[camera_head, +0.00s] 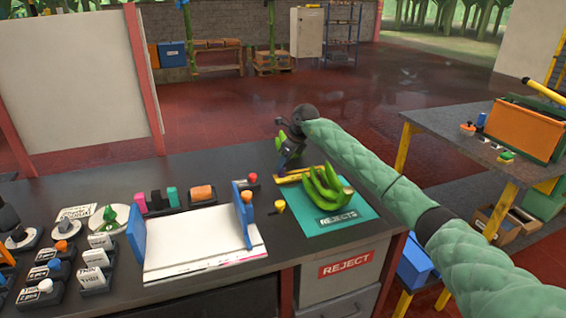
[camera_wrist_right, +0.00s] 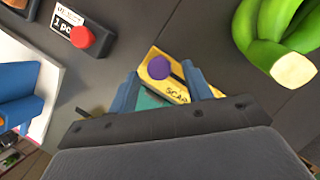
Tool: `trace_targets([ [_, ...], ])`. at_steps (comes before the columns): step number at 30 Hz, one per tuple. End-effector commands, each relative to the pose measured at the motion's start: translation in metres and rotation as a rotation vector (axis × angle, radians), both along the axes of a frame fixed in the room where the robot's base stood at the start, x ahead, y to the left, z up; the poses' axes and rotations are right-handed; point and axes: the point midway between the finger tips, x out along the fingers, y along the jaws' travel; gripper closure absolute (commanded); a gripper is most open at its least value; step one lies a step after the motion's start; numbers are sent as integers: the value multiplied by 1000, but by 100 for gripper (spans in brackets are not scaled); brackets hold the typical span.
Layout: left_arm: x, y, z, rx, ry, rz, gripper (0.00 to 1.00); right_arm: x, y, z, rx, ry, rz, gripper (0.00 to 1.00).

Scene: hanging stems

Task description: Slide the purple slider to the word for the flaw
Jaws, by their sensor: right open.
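The purple slider knob (camera_wrist_right: 158,68) shows in the right wrist view on a yellow plate (camera_wrist_right: 150,60). The letters "SCA" can be read on the plate, right of the knob; the rest of the lettering is hidden. My right gripper (camera_wrist_right: 162,88) is open, with one blue finger on each side of the plate just below the knob in the picture. I cannot tell whether the fingers touch anything. In the head view the yellow plate (camera_head: 290,178) lies behind the green bananas, and my right gripper (camera_head: 287,158) is over its far side. The purple knob is hidden there. My left gripper is out of view.
Green bananas (camera_head: 325,190) lie on the teal REJECTS mat (camera_head: 336,224), close to my right gripper. A red-knobbed block (camera_wrist_right: 82,37) stands left of the plate. A white tray (camera_head: 200,245) with blue ends and several stamps fill the left of the bench.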

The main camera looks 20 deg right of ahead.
Motion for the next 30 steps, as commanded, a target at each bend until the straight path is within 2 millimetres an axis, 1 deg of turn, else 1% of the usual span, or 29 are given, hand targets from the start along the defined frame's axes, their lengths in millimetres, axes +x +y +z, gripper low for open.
trace_targets([
  [1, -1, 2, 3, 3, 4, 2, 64, 1, 2, -4, 1, 1, 1, 50],
  [6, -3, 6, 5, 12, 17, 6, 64, 4, 5, -14, 0, 0, 1, 50],
  [14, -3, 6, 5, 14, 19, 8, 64, 4, 5, -16, 0, 0, 1, 50],
  [15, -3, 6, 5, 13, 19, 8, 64, 4, 5, -16, 0, 0, 1, 52],
  [16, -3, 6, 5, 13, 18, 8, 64, 4, 5, -16, 0, 0, 1, 58],
  [22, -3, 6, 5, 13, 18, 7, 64, 4, 5, -15, 0, 0, 1, 98],
  [23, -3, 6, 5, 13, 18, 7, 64, 4, 5, -15, 0, 0, 1, 100],
  [27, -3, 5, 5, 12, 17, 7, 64, 4, 4, -16, 0, 0, 1, 100],
  [30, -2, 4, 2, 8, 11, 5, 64, 5, -4, -17, 0, 0, -1, 100],
])
